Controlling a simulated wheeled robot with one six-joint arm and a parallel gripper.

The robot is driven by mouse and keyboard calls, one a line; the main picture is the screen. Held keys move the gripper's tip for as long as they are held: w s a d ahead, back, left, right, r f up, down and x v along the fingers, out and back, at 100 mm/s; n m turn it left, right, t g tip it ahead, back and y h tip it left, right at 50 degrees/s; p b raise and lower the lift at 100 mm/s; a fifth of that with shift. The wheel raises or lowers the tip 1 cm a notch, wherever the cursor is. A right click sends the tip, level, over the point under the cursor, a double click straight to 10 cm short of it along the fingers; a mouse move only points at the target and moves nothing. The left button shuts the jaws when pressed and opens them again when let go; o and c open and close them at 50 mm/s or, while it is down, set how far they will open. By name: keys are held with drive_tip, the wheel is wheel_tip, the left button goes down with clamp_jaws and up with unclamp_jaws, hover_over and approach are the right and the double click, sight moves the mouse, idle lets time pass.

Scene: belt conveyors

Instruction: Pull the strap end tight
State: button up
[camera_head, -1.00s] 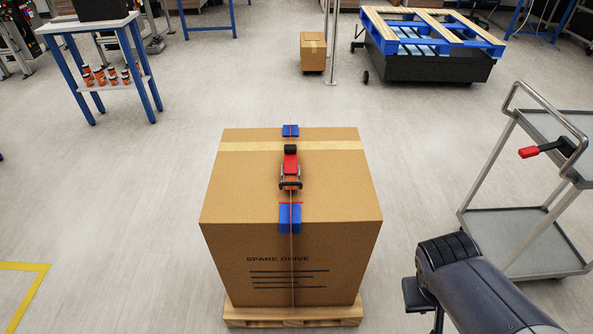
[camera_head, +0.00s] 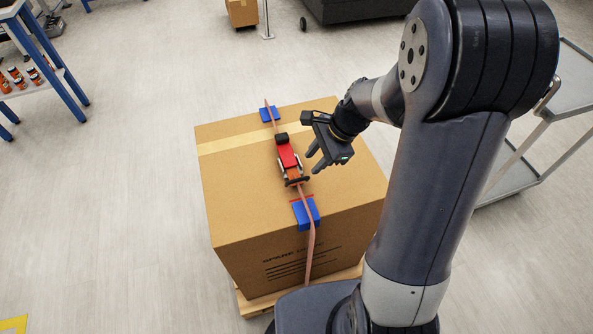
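A large cardboard box (camera_head: 240,185) stands on a wooden pallet (camera_head: 250,305). A pinkish strap (camera_head: 311,245) runs over its top and down the front, a little bowed there. A red ratchet buckle (camera_head: 288,156) sits on the strap on top of the box. Blue corner pieces lie under the strap at the back edge (camera_head: 269,114) and front edge (camera_head: 307,214). My gripper (camera_head: 312,162) is just right of the buckle, above the box top, fingers pointing left towards it. Its fingers look apart and empty. I cannot make out a separate loose strap end.
My arm hides part of the right side of the box. A grey cart (camera_head: 510,170) stands at the right. A blue-legged table (camera_head: 48,75) with small bottles is at the left. A small box (camera_head: 242,12) stands behind. The floor at left is clear.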

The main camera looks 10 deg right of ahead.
sight(298, 179)
drive_tip(key=x, duration=0.8)
drive_tip(key=shift+s, duration=0.1)
clamp_jaws()
drive_tip(key=shift+b, duration=0.3)
